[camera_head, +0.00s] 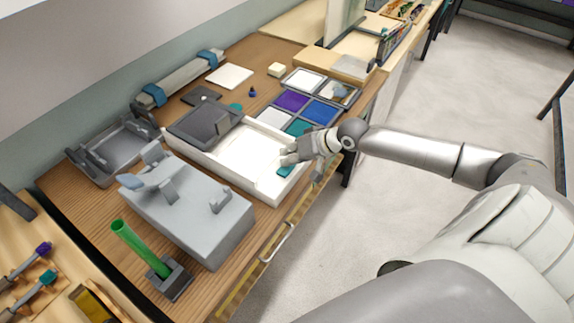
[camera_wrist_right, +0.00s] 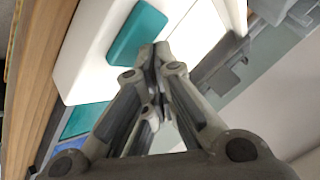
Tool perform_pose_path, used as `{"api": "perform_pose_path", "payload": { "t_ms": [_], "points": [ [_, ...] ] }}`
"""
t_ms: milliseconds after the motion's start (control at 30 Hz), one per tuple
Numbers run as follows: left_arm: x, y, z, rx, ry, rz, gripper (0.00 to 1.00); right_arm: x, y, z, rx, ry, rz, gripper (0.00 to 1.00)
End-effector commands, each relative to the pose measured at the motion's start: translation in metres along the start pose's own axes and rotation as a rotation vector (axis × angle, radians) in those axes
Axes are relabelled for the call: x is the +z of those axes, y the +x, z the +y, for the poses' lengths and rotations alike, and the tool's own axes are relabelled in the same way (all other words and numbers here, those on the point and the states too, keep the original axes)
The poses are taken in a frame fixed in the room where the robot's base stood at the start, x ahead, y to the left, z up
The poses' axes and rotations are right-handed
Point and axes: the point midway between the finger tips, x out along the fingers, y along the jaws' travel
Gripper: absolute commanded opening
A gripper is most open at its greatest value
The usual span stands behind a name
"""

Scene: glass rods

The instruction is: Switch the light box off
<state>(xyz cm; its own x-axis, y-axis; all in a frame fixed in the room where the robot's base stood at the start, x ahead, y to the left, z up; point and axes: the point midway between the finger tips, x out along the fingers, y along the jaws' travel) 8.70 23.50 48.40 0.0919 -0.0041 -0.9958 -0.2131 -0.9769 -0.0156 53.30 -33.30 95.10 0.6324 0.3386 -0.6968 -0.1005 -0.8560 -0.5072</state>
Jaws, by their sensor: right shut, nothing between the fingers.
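The light box (camera_head: 232,160) is a low white box on the wooden table, and its top panel looks bright white. A teal block (camera_head: 284,170) sits at its near right end; it also shows in the right wrist view (camera_wrist_right: 137,35), on the white border beside the bright panel. It may be the switch, but I cannot tell its position. My right gripper (camera_head: 288,156) is shut and empty, over that end of the box. In the wrist view its fingertips (camera_wrist_right: 155,50) are close by the teal block; contact is unclear. My left gripper is not in view.
A dark grey plate (camera_head: 203,122) covers the far left of the light box. A grey machine (camera_head: 190,208) and a green rod (camera_head: 140,247) in a dark holder stand nearer. Trays of coloured glass (camera_head: 291,101) lie behind my gripper. Open floor is at the right.

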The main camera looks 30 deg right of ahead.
Motion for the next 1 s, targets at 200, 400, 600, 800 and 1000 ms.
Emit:
{"api": "perform_pose_path", "payload": {
  "t_ms": [200, 400, 600, 800, 1000],
  "points": [
    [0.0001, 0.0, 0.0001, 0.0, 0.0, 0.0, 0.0, 0.0, 0.0, -0.0001, 0.0, 0.0, 0.0, 0.0],
    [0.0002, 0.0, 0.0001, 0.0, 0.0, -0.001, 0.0, 0.0, 0.0001, 0.0, 0.0, 0.0, 0.0, 0.0],
    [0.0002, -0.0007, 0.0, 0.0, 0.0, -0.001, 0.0, 0.0026, 0.0034, 0.0021, -0.001, 0.001, -0.001, 0.0],
    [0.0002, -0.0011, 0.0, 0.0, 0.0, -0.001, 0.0, 0.005, 0.0064, 0.0046, 0.0, 0.001, -0.001, 0.0],
    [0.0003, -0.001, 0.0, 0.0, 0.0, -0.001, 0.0, 0.0054, 0.0064, 0.0048, 0.001, 0.001, -0.002, 0.0]
  ]
}}
